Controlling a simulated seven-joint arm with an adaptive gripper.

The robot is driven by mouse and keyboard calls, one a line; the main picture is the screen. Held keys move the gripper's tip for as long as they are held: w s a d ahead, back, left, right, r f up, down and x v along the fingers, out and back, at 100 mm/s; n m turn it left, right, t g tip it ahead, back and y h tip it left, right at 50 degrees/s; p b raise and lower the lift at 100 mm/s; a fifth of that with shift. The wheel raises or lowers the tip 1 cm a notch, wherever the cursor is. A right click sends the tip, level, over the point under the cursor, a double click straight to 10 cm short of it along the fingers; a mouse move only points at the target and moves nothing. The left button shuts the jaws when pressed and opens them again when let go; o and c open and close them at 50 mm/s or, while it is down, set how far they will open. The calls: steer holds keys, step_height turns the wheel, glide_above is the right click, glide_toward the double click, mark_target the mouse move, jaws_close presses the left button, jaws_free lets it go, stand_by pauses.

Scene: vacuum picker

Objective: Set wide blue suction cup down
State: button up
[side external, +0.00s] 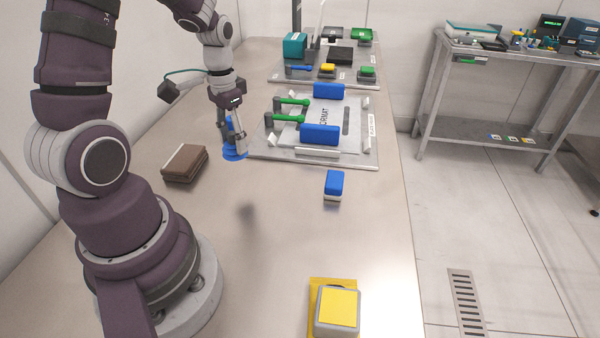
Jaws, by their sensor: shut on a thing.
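My gripper (232,148) points down at the left of the bench, close to the near left corner of the grey fixture plate. It is shut on the wide blue suction cup (235,156). The cup's blue round base flares out below my fingers, and a bit of blue shows between them. The fingers hide part of the cup. I cannot tell whether its base touches the bench or hangs just above it.
The fixture plate (368,157) carries blue blocks (320,134) and green-handled clamps (290,119). A brown box-like item (185,163) lies left of my gripper. A blue-and-white block (334,186) and a yellow-topped box (338,308) stand nearer.

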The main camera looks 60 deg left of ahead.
mark_target(227, 179)
steer(key=a+f, duration=0.1)
steer(key=f, duration=0.1)
steer(key=s+a+f+n, duration=0.1)
steer(key=f, duration=0.2)
steer(key=a+f+n, duration=0.1)
steer(key=f, duration=0.1)
steer(key=shift+s+a+f, duration=0.1)
steer(key=shift+s+f, duration=0.1)
steer(key=shift+f, duration=0.1)
steer(key=shift+f, duration=0.1)
steer(key=o, duration=0.8)
steer(key=shift+o, duration=0.2)
step_height(227, 179, up, 12)
steer(key=d+r+m+t, duration=0.2)
steer(key=d+r, duration=0.2)
steer(key=d, duration=0.4)
steer(key=s+d+r+m+t, duration=0.1)
steer(key=d+r+m+t, duration=0.1)
steer(key=d, duration=0.7)
steer(key=shift+s+d+r+t, duration=0.15)
steer(key=shift+s+r+t, duration=0.1)
steer(key=shift+r+t, duration=0.6)
